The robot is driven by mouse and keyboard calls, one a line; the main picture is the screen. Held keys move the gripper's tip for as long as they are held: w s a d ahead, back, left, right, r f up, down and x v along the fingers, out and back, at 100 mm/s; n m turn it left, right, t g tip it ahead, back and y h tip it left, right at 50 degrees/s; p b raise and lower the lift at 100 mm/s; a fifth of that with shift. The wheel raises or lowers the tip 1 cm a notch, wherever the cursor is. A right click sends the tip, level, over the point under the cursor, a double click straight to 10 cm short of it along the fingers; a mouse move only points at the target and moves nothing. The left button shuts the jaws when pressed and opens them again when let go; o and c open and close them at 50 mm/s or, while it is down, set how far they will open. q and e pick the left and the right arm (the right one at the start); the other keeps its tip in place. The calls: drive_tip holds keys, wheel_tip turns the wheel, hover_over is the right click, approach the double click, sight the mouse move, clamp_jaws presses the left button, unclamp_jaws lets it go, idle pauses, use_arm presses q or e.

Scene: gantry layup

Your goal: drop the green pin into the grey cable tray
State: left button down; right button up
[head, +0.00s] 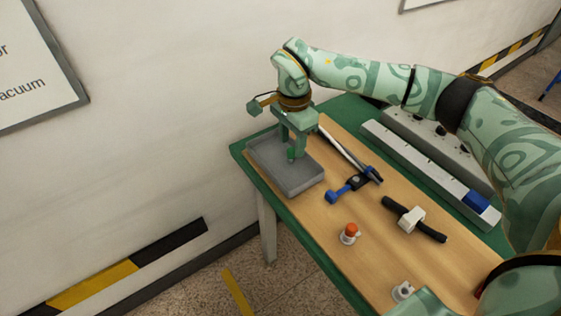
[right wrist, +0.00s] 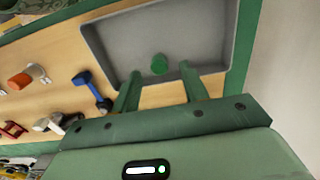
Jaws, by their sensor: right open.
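The green pin (head: 291,154) shows just below my right gripper (head: 297,151) in the head view, over the grey cable tray (head: 304,186). In the right wrist view the pin (right wrist: 159,64) is a short green cylinder seen against the tray floor, just beyond and between the fingertips. My right gripper (right wrist: 161,71) is open, with a finger on each side of the pin's line and gaps to it. I cannot tell whether the pin touches the tray (right wrist: 207,40) floor or is just above it. My left gripper is not in view.
On the wooden table (head: 360,268) lie a blue and black tool (head: 349,187), a black bar with a white block (head: 411,218), an orange-topped fitting (head: 350,233) and a white fitting (head: 402,291). A long grey rail (head: 425,165) runs along the back. A wall stands close left of the tray.

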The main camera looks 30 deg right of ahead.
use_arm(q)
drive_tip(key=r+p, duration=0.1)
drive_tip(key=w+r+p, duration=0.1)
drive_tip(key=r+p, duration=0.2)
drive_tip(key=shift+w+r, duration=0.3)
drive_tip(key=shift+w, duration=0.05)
use_arm(e)
wheel_tip(320, 180, up, 15)
